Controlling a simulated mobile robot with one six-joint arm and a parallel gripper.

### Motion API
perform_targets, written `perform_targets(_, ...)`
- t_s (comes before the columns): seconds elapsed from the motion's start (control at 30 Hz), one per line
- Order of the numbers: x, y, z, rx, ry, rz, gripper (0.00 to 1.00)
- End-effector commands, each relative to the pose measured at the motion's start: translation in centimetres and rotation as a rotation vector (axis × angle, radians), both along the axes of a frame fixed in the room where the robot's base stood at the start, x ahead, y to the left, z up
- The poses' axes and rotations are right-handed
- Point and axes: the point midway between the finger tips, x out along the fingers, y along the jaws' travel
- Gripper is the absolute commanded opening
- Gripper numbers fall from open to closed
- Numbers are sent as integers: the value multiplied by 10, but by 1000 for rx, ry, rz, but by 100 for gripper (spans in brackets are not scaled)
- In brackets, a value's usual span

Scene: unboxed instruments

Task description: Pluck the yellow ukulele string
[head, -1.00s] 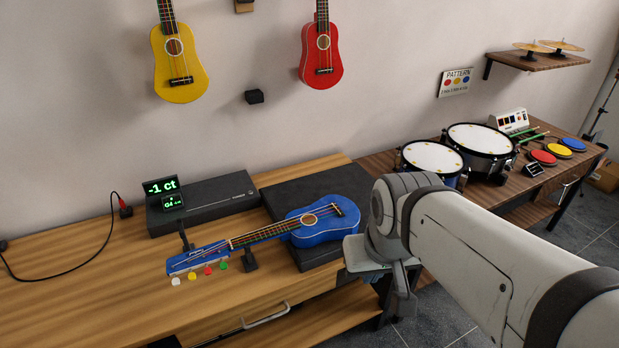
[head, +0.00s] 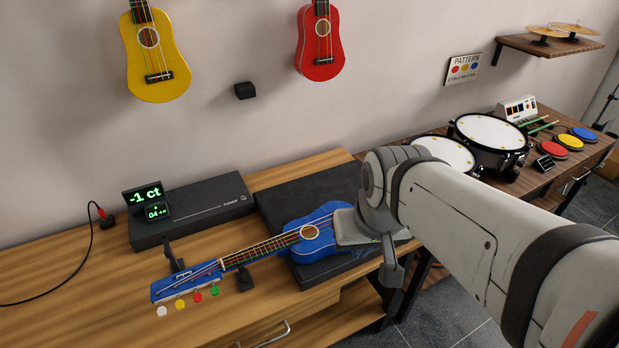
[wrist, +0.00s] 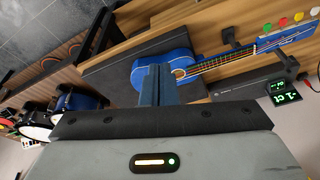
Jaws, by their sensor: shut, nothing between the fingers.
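A blue ukulele (head: 310,232) lies face up on a black pad, its neck pointing left. Thin coloured strings (head: 260,250) run along its neck; the yellow one is too fine to single out surely. The tuning pegs include a yellow peg (head: 180,304). In the wrist view the ukulele (wrist: 183,58) lies beyond my gripper (wrist: 155,70). My gripper's fingers are together and empty, overlapping the ukulele's body beside the sound hole in that view. Whether they touch a string cannot be told. In the head view my wrist hides the ukulele's right end.
A black tuner box (head: 205,212) with a screen (head: 148,198) reading "-1 ct" stands behind the neck. A stand (head: 245,279) supports the neck. A yellow ukulele (head: 155,55) and a red one (head: 320,42) hang on the wall. Drums (head: 490,131) stand at right.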

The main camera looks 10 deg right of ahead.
Motion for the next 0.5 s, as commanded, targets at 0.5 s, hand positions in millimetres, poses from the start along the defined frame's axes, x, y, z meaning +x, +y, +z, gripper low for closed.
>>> perform_targets(0.5, 188, 40, -58, 825, 60, -964, 0)
